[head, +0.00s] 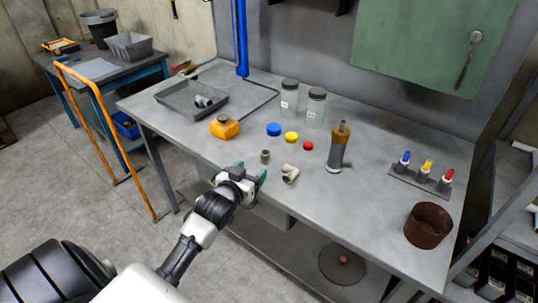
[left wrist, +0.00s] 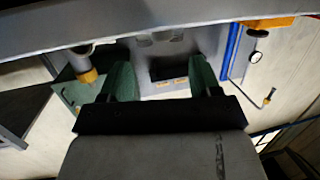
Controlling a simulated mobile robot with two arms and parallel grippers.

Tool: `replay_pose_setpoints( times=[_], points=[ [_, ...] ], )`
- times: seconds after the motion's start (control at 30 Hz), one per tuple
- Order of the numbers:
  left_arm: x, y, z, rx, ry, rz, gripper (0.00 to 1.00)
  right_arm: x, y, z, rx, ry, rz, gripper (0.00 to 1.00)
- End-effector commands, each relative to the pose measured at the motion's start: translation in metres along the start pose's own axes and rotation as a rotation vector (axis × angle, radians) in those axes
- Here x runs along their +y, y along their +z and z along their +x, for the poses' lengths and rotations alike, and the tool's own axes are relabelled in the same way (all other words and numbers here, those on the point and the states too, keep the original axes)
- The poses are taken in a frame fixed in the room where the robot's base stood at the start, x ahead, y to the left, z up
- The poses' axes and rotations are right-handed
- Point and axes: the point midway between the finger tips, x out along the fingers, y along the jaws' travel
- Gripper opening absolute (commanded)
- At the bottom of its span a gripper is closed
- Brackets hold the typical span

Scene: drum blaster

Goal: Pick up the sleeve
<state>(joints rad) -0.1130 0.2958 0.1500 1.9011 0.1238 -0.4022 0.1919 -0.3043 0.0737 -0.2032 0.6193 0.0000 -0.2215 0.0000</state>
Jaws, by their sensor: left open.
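A small grey cylindrical piece, which looks like the sleeve (head: 265,157), stands on the workbench near its front edge. A beige elbow fitting (head: 290,173) lies just to its right. My left gripper (head: 250,173) is open and empty at the bench's front edge, just in front of the sleeve and apart from it. In the left wrist view its two green fingers (left wrist: 161,80) are spread with nothing between them. Small grey shapes show at the bench edge there, but I cannot tell which is the sleeve. My right gripper is not in view.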

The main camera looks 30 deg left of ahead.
Motion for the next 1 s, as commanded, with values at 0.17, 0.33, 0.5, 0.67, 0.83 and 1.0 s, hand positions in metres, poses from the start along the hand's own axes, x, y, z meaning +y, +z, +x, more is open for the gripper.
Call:
replay_pose_setpoints(
  times=[0.17,0.33,0.5,0.67,0.83,1.0],
  points=[
    [0.0,-0.001,0.03,0.001,0.0,0.001,0.63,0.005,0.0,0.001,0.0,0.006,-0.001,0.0],
    [0.0,0.0,0.043,-0.001,0.001,0.002,0.63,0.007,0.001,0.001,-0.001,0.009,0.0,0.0],
    [-0.002,-0.002,0.064,0.001,0.0,0.002,0.63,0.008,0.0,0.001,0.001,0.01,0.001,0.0],
    [-0.002,-0.001,0.086,-0.001,0.001,0.001,0.63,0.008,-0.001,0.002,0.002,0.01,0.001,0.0],
    [-0.002,-0.001,0.095,-0.002,0.001,0.001,0.63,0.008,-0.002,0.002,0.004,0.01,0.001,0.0],
    [-0.002,-0.001,0.095,-0.002,0.001,0.001,0.63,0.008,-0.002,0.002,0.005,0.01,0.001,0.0]
  ],
)
